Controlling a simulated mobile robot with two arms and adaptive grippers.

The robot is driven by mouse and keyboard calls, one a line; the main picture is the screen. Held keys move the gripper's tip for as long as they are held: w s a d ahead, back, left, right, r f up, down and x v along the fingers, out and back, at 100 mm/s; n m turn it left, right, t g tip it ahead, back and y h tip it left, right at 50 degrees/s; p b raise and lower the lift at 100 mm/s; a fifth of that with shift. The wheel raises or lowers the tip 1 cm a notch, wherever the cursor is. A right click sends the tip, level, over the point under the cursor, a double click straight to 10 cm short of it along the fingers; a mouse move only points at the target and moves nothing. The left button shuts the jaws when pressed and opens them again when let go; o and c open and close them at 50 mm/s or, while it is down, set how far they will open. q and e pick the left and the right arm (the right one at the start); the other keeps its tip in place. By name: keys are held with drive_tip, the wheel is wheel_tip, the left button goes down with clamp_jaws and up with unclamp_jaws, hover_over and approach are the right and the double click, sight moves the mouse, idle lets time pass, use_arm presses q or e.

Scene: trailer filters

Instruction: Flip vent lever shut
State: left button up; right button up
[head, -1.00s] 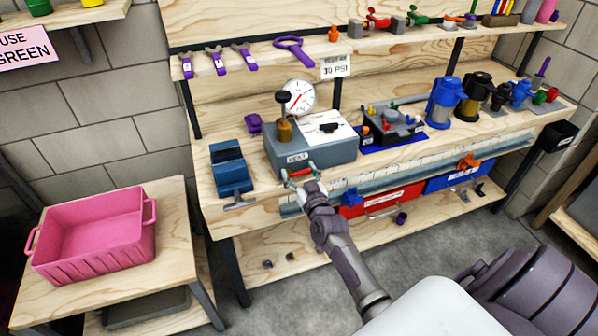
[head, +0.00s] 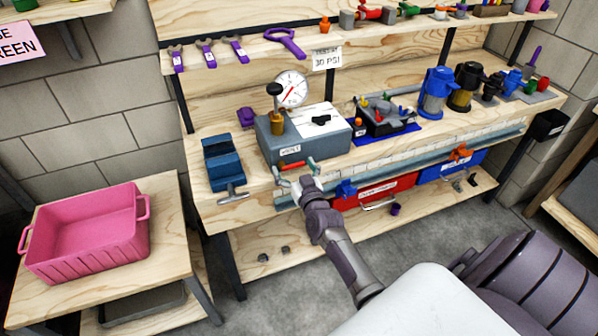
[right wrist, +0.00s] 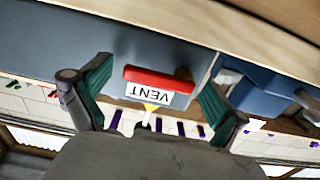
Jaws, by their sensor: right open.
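The vent lever (head: 295,164) is a red bar on the front of the grey-blue test box (head: 330,146), just below its VENT label (head: 290,150). In the right wrist view the lever (right wrist: 160,79) lies roughly crosswise against the box front, and the VENT label (right wrist: 150,92) appears upside down. My right gripper (head: 298,171) is at the box front, open. In the right wrist view its green-padded fingers (right wrist: 154,78) are spread to either side of the lever, with visible gaps. My left gripper is out of view.
A blue vise (head: 224,163) stands left of the box. A gauge (head: 291,88) rises behind it. A blue tray (head: 385,136) with small parts lies to the right. A pink bin (head: 85,244) sits on the left side table. Red and blue drawers hang below the bench edge.

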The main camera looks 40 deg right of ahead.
drive_tip(key=v, duration=1.1)
drive_tip(key=shift+s, duration=0.25)
drive_tip(key=shift+a, duration=0.15)
drive_tip(key=s+a+f+n+g+y, duration=0.1)
drive_tip(key=s+a+f+g, duration=0.25)
drive_tip(key=f, duration=0.65)
drive_tip(key=s+a+f+n+g+y, duration=0.1)
drive_tip(key=s+a+f+g, duration=0.2)
drive_tip(key=f, duration=0.7)
drive_tip(key=s+a+f+n+g+y, duration=0.1)
drive_tip(key=s+a+f+y, duration=0.15)
drive_tip(key=s+f, duration=0.45)
drive_tip(key=s+f+g, duration=0.3)
drive_tip(key=s+f, duration=0.3)
drive_tip(key=s, duration=0.3)
drive_tip(key=s+a+f+n+g, duration=0.1)
drive_tip(key=s+f+g, duration=0.2)
drive_tip(key=s+f, duration=0.3)
drive_tip(key=s+a+f+n+g, duration=0.1)
drive_tip(key=s+f+g, duration=0.2)
drive_tip(key=s+f, duration=0.4)
drive_tip(key=s, duration=0.6)
drive_tip(key=shift+a, duration=0.2)
drive_tip(key=shift+s+h, duration=0.15)
drive_tip(key=shift+h, duration=0.1)
